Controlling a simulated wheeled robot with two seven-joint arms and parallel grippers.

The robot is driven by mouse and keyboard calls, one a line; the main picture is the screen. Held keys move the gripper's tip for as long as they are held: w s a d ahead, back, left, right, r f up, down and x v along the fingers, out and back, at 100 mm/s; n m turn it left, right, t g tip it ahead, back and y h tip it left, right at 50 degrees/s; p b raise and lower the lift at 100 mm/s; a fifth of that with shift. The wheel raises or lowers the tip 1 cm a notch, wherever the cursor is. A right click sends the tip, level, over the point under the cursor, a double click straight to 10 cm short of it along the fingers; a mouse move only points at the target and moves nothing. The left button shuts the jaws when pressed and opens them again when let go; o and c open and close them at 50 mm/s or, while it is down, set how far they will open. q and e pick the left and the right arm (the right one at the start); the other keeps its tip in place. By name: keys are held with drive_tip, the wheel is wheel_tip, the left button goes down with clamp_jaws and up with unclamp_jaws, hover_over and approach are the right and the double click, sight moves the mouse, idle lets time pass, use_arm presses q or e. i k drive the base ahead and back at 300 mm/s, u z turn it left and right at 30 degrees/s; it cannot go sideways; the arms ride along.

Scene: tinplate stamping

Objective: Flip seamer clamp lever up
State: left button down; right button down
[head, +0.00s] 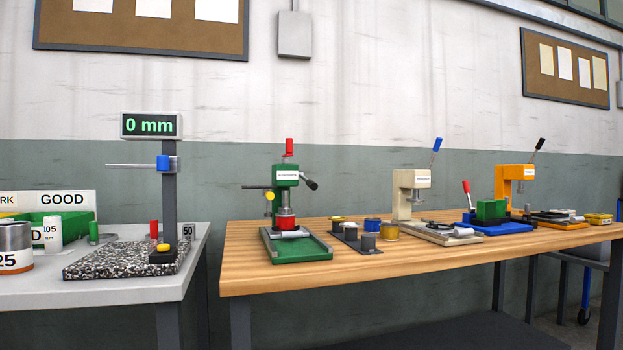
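Several bench machines stand on the wooden workbench (260,255), and their labels are too small to read, so I cannot tell for certain which is the seamer. The green machine (285,177) has a red handle (289,146) pointing straight up and a black-knobbed arm (309,182) at its right. The beige machine (404,196) has a blue lever (436,145) tilted up. The orange machine (506,179) has a black lever (539,145) tilted up. A green block on a blue base (520,226) has a red lever (467,189) standing up. Neither gripper is in view.
A grey table (130,291) at left carries a height gauge reading 0 mm (151,125), a speckled plate (110,263) and a green bin (72,226). Small cans (373,226) sit between the green and beige machines. A gap separates the two tables.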

sight(310, 184)
drive_tip(key=k, duration=0.5)
drive_tip(key=u, duration=1.55)
drive_tip(key=i, duration=1)
drive_tip(key=z, duration=1)
